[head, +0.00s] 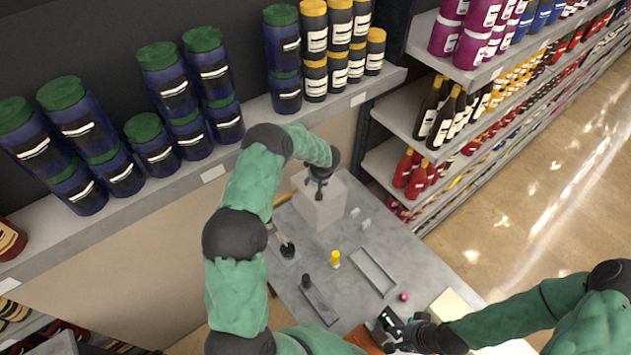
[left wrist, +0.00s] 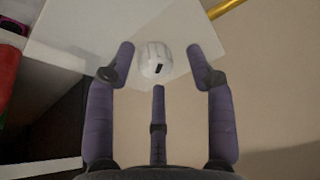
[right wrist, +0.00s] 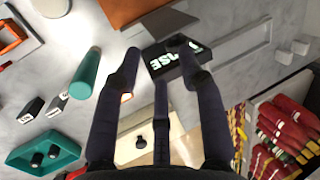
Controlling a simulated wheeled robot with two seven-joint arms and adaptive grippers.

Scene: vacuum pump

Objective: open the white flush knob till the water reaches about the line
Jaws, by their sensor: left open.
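The white flush knob (left wrist: 156,61), round with a dark mark, sits on a pale panel in the left wrist view. My left gripper is open, with its fingers (left wrist: 161,70) spread around the knob, apart from it as far as I can see. In the head view, my left gripper (head: 319,185) is at the pale box (head: 322,212), and the knob is hidden there. My right gripper (right wrist: 155,50) has its fingers apart above a black lettered box (right wrist: 198,68); it also shows in the head view (head: 410,335). I cannot make out the water or its line.
The grey table (head: 430,262) holds a yellow-topped bottle (head: 335,259), a shallow tray (head: 373,272) and a small pink item (head: 403,297). The right wrist view shows a teal cylinder (right wrist: 86,73) and a teal tray (right wrist: 42,153). Stocked shelves (head: 213,172) stand behind and right.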

